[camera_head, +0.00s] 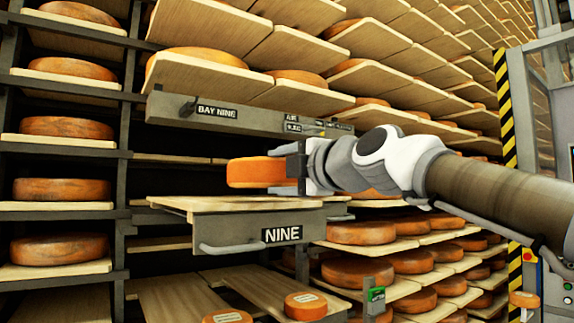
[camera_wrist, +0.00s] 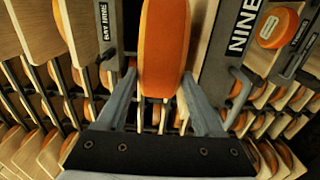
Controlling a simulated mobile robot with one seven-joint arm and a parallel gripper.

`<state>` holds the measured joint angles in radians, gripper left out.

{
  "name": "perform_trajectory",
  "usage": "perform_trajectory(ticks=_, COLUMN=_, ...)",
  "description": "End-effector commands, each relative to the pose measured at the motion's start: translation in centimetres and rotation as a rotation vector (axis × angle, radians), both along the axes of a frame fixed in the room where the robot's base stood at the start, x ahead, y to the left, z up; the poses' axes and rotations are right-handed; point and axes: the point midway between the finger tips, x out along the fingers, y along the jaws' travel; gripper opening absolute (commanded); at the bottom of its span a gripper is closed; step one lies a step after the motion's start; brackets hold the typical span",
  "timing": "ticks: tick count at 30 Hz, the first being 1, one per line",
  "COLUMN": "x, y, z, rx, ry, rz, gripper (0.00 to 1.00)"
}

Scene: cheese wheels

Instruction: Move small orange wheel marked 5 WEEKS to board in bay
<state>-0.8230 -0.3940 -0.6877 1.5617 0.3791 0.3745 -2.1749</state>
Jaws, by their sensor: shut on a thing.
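An orange cheese wheel (camera_head: 255,172) is held level between the fingers of my gripper (camera_head: 297,166), which is shut on it. In the wrist view the same wheel (camera_wrist: 163,45) shows edge-on between the two fingers (camera_wrist: 160,95). No 5 WEEKS mark can be read on it. Below the wheel is a bare pale wooden board (camera_head: 185,203) on a pulled-out grey drawer labelled NINE (camera_head: 250,230). The wheel is above this board with a gap between. The beam labelled BAY NINE (camera_head: 240,118) is above and behind the wheel.
Boards with larger wheels fill the racks left (camera_head: 62,190) and right (camera_head: 360,233). Small wheels with pale labels sit low in front (camera_head: 305,306) and at bottom left (camera_head: 227,317). A yellow-black striped post (camera_head: 505,105) stands at right. The drawer handle (camera_head: 232,248) sticks out in front.

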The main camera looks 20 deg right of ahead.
Motion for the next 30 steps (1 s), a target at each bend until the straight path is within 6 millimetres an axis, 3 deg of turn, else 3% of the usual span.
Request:
perform_trajectory(ticks=9, x=2.4, y=0.8, z=0.2, rx=0.002, ry=-0.009, rz=-0.002, gripper=0.00)
perform_trajectory(ticks=18, x=2.3, y=0.7, z=-1.7, rx=0.003, ry=-0.010, rz=-0.002, gripper=0.00)
perform_trajectory(ticks=30, x=2.3, y=0.7, z=-2.0, rx=0.003, ry=-0.009, rz=-0.001, gripper=0.00)
